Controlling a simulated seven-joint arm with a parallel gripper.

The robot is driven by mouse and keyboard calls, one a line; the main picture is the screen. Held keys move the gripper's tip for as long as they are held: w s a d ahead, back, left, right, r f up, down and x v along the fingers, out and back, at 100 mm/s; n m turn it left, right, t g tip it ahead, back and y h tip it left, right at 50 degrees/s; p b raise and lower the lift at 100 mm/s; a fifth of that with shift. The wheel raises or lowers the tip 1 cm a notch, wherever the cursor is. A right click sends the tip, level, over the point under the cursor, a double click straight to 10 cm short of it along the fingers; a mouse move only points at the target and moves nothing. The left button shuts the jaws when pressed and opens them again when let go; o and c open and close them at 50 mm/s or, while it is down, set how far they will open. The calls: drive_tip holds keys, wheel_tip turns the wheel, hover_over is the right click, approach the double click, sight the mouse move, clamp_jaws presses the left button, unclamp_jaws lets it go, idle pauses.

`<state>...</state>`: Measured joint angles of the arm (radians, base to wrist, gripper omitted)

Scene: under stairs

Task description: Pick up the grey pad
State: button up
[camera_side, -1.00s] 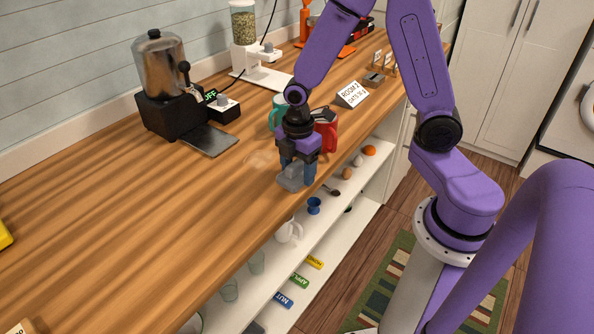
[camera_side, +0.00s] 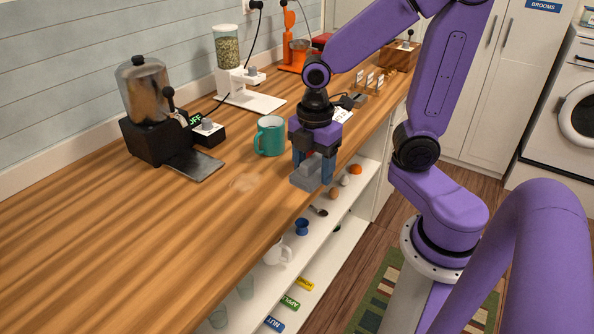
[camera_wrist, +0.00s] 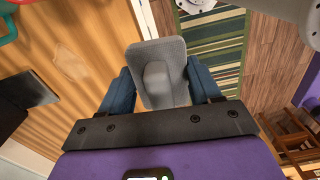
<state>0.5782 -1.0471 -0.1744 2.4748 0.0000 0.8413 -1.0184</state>
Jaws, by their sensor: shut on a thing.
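The grey pad (camera_side: 305,181) is a block with a raised grip, at the front edge of the wooden counter.
A teal mug (camera_side: 269,137) stands just left of my gripper. A red item shows partly behind the fingers. A pale smudge (camera_side: 244,182) marks the counter. A metal dispenser (camera_side: 147,95) stands at the back left. Open shelves (camera_side: 300,250) lie below the counter edge. The front left counter is clear.

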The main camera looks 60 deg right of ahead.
drive_tip(key=s+r, duration=0.3)
drive_tip(key=s, duration=0.3)
drive_tip(key=shift+s+d, duration=0.15)
drive_tip(key=shift+s, duration=0.2)
drive_tip(key=o, duration=0.5)
drive_tip(key=c, duration=0.4)
drive_tip(key=shift+w, duration=0.15)
